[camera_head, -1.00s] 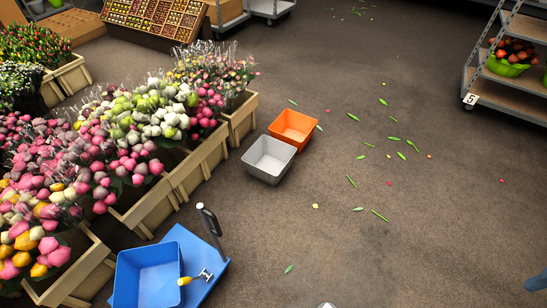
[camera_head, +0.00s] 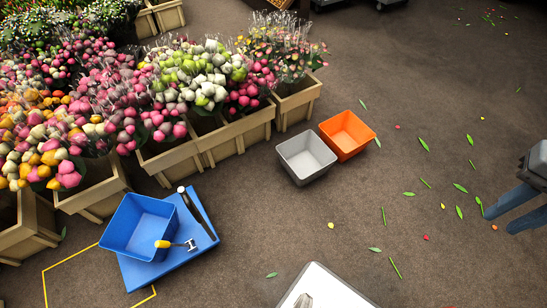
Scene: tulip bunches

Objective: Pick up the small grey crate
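The small grey crate (camera_head: 316,174) sits upright on the dark floor near the middle of the head view. It looks empty. An orange crate (camera_head: 349,151) stands right beside it, at its upper right.
Wooden planters (camera_head: 238,138) of tulip bunches stand left of and behind the crate. A blue crate (camera_head: 134,237) and a yellow-handled tool (camera_head: 165,244) are on a blue trolley (camera_head: 199,236). Open floor with scattered leaves lies between.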

